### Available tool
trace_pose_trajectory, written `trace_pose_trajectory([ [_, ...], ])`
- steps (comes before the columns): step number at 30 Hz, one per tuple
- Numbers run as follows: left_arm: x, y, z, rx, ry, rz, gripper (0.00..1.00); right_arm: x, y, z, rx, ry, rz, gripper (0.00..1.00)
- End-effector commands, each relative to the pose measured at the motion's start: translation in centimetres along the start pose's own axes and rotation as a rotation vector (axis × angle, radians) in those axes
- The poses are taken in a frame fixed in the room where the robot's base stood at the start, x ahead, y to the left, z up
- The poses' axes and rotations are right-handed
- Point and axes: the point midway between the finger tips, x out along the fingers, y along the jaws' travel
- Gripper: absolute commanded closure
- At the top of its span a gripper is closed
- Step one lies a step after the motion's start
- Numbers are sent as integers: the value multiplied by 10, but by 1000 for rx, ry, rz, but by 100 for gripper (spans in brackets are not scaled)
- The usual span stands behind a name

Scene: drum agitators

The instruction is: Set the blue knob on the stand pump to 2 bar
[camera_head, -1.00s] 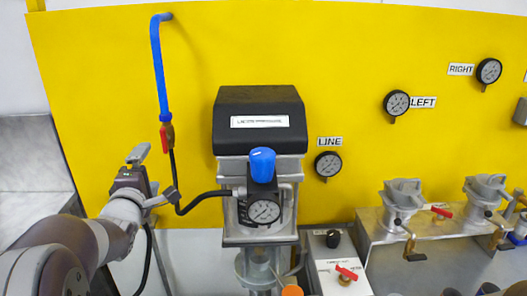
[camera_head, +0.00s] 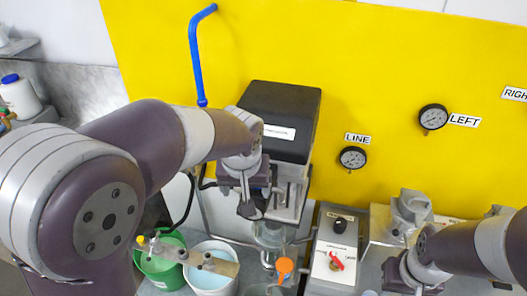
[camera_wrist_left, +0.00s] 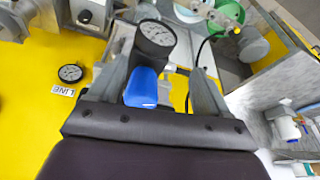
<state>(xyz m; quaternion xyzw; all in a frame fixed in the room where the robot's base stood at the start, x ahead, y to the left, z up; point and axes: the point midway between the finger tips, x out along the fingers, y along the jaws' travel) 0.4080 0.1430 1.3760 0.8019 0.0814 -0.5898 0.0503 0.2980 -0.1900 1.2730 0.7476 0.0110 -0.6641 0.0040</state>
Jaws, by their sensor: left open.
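The stand pump (camera_head: 285,105) with its black top stands in front of the yellow panel in the head view. My left gripper (camera_head: 252,203) is at the pump's front and hides the knob and gauge there. In the left wrist view the blue knob (camera_wrist_left: 143,88) is between the open fingers of my left gripper (camera_wrist_left: 163,72), nearer the left finger. I see no finger clearly touching it. The pump gauge (camera_wrist_left: 156,33) is just beyond the knob; its reading is too small to tell. My right gripper (camera_head: 412,270) is at the lower right, its jaws unclear.
The line gauge (camera_head: 352,158) and left gauge (camera_head: 433,118) are on the yellow panel (camera_head: 350,60). A control box (camera_head: 335,245) with a red lever is right of the pump. A green bucket (camera_head: 160,268) and a white bucket (camera_head: 210,270) stand below my left arm.

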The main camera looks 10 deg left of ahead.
Motion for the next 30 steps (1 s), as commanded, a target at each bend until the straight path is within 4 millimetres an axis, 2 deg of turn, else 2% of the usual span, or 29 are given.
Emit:
trace_pose_trajectory([
  [3, -36, 18, -28, -65, 42, -21, 22, -8, 0, 0, 0, -2, 0, 61],
  [6, -60, 28, -43, -119, 70, -37, 22, -12, 0, -1, 0, -2, 0, 61],
  [9, -68, 32, -49, -154, 85, -48, 22, -10, 0, -1, 0, -2, 0, 61],
  [11, -60, 32, -50, -161, 88, -50, 22, -1, 0, 0, 0, -1, 0, 61],
  [20, 18, 27, -53, -163, 87, -50, 22, 61, 0, 8, 0, -2, 0, 61],
  [23, 32, 26, -57, -161, 86, -50, 22, 60, 0, 8, 0, -2, 0, 61],
  [25, 36, 26, -60, -160, 85, -51, 22, 49, 0, 6, 0, -2, 0, 61],
  [30, 52, 25, -61, -161, 87, -50, 22, 46, 0, 6, 0, -1, 0, 61],
])
